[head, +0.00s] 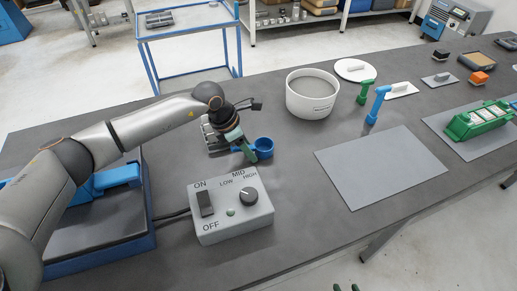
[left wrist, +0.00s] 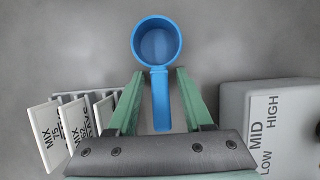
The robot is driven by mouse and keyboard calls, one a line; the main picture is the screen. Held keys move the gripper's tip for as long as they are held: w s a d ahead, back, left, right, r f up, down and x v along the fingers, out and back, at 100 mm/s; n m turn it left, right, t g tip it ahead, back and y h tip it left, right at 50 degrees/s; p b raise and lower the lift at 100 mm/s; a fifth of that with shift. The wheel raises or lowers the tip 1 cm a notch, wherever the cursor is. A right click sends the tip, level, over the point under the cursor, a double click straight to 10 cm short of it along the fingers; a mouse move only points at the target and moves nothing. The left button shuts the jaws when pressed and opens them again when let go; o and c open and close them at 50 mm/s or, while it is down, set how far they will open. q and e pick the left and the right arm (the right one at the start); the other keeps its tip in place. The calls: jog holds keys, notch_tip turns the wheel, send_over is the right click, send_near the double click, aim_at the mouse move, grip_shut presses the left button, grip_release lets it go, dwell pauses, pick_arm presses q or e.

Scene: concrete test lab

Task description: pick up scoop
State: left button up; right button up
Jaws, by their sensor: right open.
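The blue scoop (head: 264,148) lies on the dark table, behind the control box. In the left wrist view the scoop (left wrist: 157,42) has its round cup pointing away and its handle toward me. My left gripper (head: 244,150) is over the handle. In the left wrist view the left gripper (left wrist: 158,76) is open, with a green finger on each side of the handle and visible gaps between. Only the two green fingertips of my right gripper (head: 346,288) show at the bottom edge, apart and empty.
A grey control box (head: 234,212) stands close in front of the scoop. A card rack (left wrist: 75,120) is left of the gripper. A white tub of grey material (head: 291,101) stands behind right. A grey mat (head: 379,165) lies bare to the right.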

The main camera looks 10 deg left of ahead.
pick_arm(q)
grip_shut()
dwell(1.2)
